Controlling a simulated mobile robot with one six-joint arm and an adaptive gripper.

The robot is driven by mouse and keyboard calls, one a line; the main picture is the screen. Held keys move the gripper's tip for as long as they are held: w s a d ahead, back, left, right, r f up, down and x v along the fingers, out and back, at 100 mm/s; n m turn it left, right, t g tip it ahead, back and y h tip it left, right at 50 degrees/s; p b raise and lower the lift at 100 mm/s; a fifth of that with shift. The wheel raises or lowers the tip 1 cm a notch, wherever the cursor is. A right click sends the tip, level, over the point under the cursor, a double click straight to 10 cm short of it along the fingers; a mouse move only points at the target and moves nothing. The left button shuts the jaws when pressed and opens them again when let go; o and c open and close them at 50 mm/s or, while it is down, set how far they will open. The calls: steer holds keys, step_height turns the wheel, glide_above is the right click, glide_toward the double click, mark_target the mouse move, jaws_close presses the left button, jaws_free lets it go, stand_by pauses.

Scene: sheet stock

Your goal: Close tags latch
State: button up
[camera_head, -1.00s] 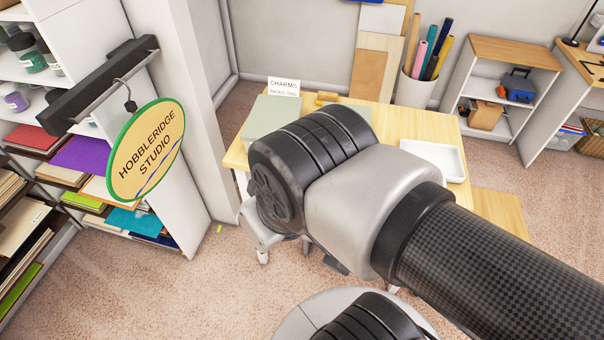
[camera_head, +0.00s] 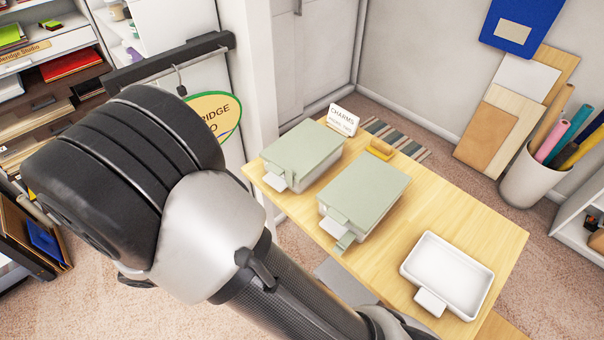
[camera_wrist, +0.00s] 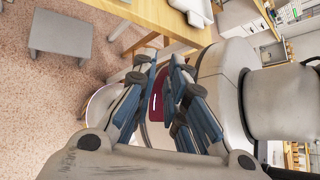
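Two pale green lidded boxes stand side by side on a wooden table, the left box (camera_head: 302,148) and the right box (camera_head: 368,190). Both lids look down. Each has a small white card at its front, with no readable text. A green flap (camera_head: 345,243) sticks out low at the right box's front; it looks like a latch part swung away from the lid. I cannot tell which box is the tags one. My gripper (camera_wrist: 162,62) is open and empty in the wrist view, below the table edge. It is outside the head view.
A white tray (camera_head: 447,272) sits on the table's right part. A CHARMS sign (camera_head: 343,120) and a small yellow-brown object (camera_head: 381,149) stand behind the boxes. A hanging oval sign (camera_head: 215,115) is near my arm. A grey stool (camera_wrist: 62,34) stands on the carpet.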

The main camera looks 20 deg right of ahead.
step_height(320, 180, down, 7)
steer(key=s+a+n+t+h, duration=0.15)
steer(key=n+t+h, duration=0.3)
steer(key=n, duration=0.45)
steer(key=n+t+h, duration=0.3)
steer(key=n+t, duration=0.4)
steer(key=n, duration=0.3)
glide_toward(344, 242)
steer(key=x, duration=0.5)
steer(key=shift+s+f+p, duration=0.1)
steer(key=shift+p, duration=0.25)
jaws_close()
